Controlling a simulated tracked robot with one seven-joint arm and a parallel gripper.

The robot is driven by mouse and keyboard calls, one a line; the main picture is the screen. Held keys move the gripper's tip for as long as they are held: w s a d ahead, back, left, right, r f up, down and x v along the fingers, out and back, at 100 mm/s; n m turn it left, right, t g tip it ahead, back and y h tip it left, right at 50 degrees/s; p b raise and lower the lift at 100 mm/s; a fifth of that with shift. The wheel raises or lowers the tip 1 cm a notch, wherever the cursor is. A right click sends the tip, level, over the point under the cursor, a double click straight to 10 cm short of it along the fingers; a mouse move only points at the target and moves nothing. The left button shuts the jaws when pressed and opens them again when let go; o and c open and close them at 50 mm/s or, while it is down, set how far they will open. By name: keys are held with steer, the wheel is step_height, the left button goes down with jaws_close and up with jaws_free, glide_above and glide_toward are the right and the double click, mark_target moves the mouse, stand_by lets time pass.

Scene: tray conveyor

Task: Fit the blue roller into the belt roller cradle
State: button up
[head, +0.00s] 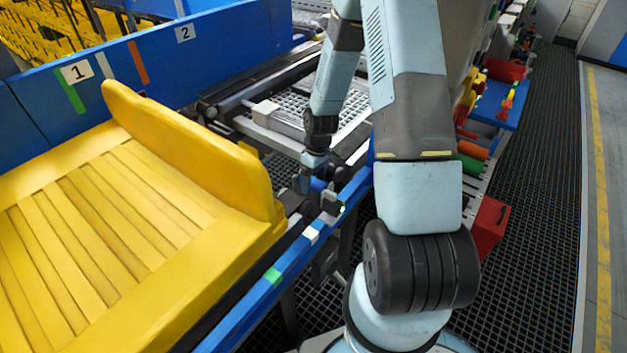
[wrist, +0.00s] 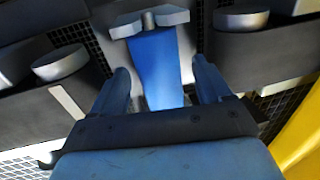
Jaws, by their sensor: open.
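In the wrist view the blue roller (wrist: 158,68) lies between the two fingers of my gripper (wrist: 162,85). The fingers are open, one on each side of it, with light gaps visible. The roller's far end meets a pale grey bracket with a small pin, which looks like part of the belt roller cradle (wrist: 122,24). I cannot tell whether the roller is fully seated. Its near end is hidden behind my gripper's body. In the head view my gripper (head: 320,192) is low at the conveyor's blue side rail, and the roller cannot be made out clearly there.
A large yellow tray (head: 130,215) sits on the conveyor at left, close to my gripper. Blue guard panels (head: 190,50) stand behind it. Green (head: 470,165) and orange rollers (head: 473,149) and a red box (head: 490,225) are at right. The grated floor is clear beyond.

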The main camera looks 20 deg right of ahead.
steer(key=shift+r, duration=0.1)
step_height(320, 180, up, 13)
steer(key=w+d, duration=0.1)
steer(key=d, duration=0.1)
steer(key=shift+w+r, duration=0.15)
stand_by(0.3)
steer(key=shift+r, duration=0.1)
stand_by(0.3)
steer(key=s+a+r+m+t+h, duration=0.15)
steer(key=s+r, duration=0.25)
steer(key=r, duration=0.6)
steer(key=s+r+m+t+h, duration=0.15)
steer(key=s+r, duration=0.25)
steer(key=r, duration=0.5)
steer(key=s+r+m+t, duration=0.2)
steer(key=s+r, duration=0.3)
steer(key=s, duration=0.3)
steer(key=s+a+r+m+t+y, duration=0.1)
steer(key=s+r, duration=0.5)
steer(key=s, duration=0.2)
steer(key=shift+s+a+r+m+t, duration=0.2)
steer(key=shift+s+r+m+t, duration=0.1)
steer(key=shift+m+t, duration=0.1)
